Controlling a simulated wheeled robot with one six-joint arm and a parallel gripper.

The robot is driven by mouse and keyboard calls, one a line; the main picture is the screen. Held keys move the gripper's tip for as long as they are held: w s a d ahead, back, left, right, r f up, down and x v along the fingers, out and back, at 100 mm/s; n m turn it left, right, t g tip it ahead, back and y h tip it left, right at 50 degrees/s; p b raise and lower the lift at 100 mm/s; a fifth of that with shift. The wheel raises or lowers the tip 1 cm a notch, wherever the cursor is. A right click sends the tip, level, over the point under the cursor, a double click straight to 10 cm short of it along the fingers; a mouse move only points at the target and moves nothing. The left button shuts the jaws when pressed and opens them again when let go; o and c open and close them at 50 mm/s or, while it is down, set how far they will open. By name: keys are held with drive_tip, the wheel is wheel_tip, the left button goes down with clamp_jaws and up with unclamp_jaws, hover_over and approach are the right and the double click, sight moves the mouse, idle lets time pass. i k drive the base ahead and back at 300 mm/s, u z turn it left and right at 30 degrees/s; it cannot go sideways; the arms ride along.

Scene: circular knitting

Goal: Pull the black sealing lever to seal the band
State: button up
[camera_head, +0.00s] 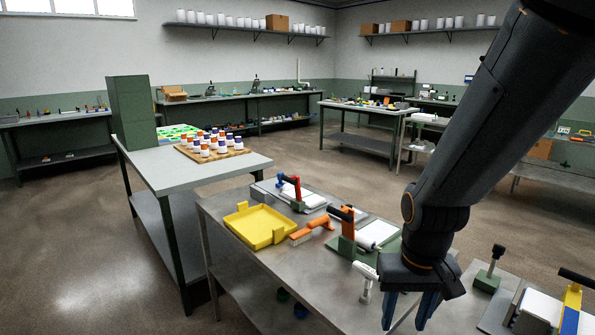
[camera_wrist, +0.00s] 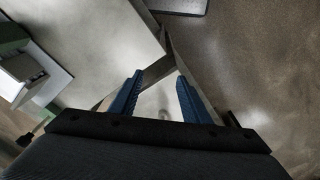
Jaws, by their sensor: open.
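Two black-handled parts show at the lower right of the head view. One is an upright lever (camera_head: 495,258) with a black knob on a green base. The other is a black bar (camera_head: 577,277) on top of a yellow and blue post. I cannot tell for sure which is the sealing lever, and no band can be made out. My gripper (camera_head: 408,312) points down left of both, apart from them, with its blue fingers open. In the wrist view the gripper (camera_wrist: 159,88) is open with nothing between its fingers.
The metal bench (camera_head: 290,285) also holds a yellow tray (camera_head: 260,226), an orange-handled green stand (camera_head: 347,235), a red-handled device (camera_head: 292,190) and a white tool (camera_head: 365,275) close left of my gripper. A table (camera_head: 185,172) with small jars stands behind. The floor between tables is clear.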

sight(497, 250)
drive_tip(key=z, duration=1.05)
drive_tip(key=k, duration=0.45)
drive_tip(key=u, duration=0.05)
drive_tip(key=i, duration=0.45)
drive_tip(key=z, duration=0.05)
